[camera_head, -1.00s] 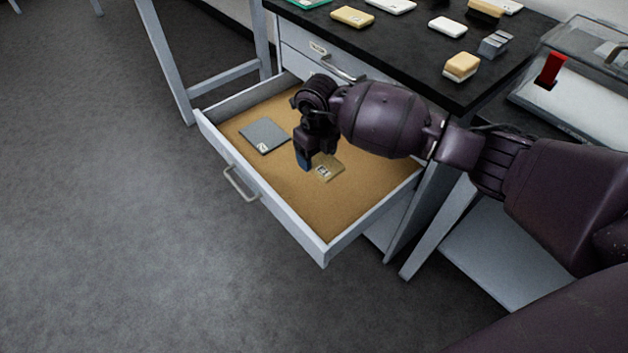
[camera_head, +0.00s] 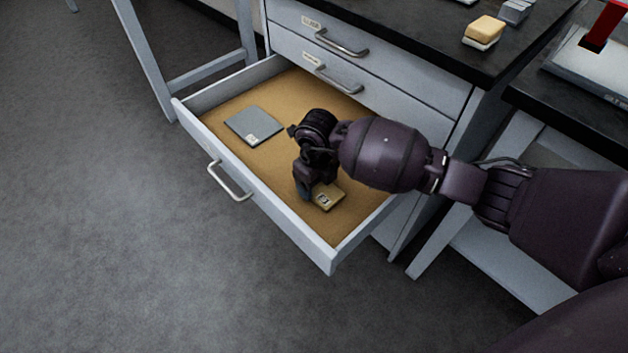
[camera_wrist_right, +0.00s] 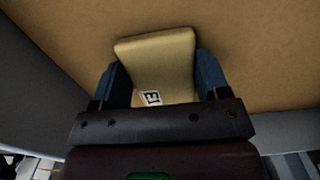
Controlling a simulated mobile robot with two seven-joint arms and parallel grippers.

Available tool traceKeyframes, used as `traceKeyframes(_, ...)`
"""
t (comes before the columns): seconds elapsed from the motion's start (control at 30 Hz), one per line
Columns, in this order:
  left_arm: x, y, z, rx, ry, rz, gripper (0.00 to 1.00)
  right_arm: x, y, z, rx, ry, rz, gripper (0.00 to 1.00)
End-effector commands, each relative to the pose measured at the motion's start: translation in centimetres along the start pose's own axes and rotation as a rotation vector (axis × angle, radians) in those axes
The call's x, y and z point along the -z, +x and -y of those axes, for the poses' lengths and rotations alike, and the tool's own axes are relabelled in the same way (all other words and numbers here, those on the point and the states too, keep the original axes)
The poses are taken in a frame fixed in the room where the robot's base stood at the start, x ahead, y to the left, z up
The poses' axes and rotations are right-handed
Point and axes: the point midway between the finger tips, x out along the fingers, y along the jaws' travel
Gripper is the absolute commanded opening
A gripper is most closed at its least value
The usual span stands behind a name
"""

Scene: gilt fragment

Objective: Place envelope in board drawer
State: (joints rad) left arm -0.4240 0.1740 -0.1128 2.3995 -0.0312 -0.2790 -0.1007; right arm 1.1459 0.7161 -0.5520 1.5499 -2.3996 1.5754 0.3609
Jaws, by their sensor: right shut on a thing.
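The open drawer (camera_head: 290,228) has a tan bottom and pale grey walls. A small tan envelope (camera_head: 328,196) with a printed label is low inside the drawer, near its right part. My right gripper (camera_head: 314,192) reaches down into the drawer and is shut on the envelope. In the right wrist view, the envelope (camera_wrist_right: 160,62) sits between the two blue fingers of the gripper (camera_wrist_right: 160,85). I cannot tell whether the envelope touches the drawer bottom. My left gripper is not in view.
A flat grey packet (camera_head: 254,125) with a label lies in the left part of the drawer. Two shut drawers with handles (camera_head: 341,44) are above. A tan and white block (camera_head: 484,31) stands on the black worktop (camera_head: 430,35). The floor at left is clear.

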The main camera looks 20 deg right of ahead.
Motion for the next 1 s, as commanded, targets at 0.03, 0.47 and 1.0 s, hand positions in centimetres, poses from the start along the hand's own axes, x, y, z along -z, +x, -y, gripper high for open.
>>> traceKeyframes(0.03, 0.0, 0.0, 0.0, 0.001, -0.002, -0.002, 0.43, -0.1, -0.1, 0.0, 0.000, 0.000, 0.003, 0.47)
traceKeyframes(0.47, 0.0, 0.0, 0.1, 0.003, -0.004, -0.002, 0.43, -0.1, 0.1, 0.1, 0.002, 0.000, 0.005, 0.77)
traceKeyframes(1.0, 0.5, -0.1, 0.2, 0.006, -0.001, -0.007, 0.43, -0.2, -1.2, 0.1, 0.004, 0.000, 0.009, 0.94)
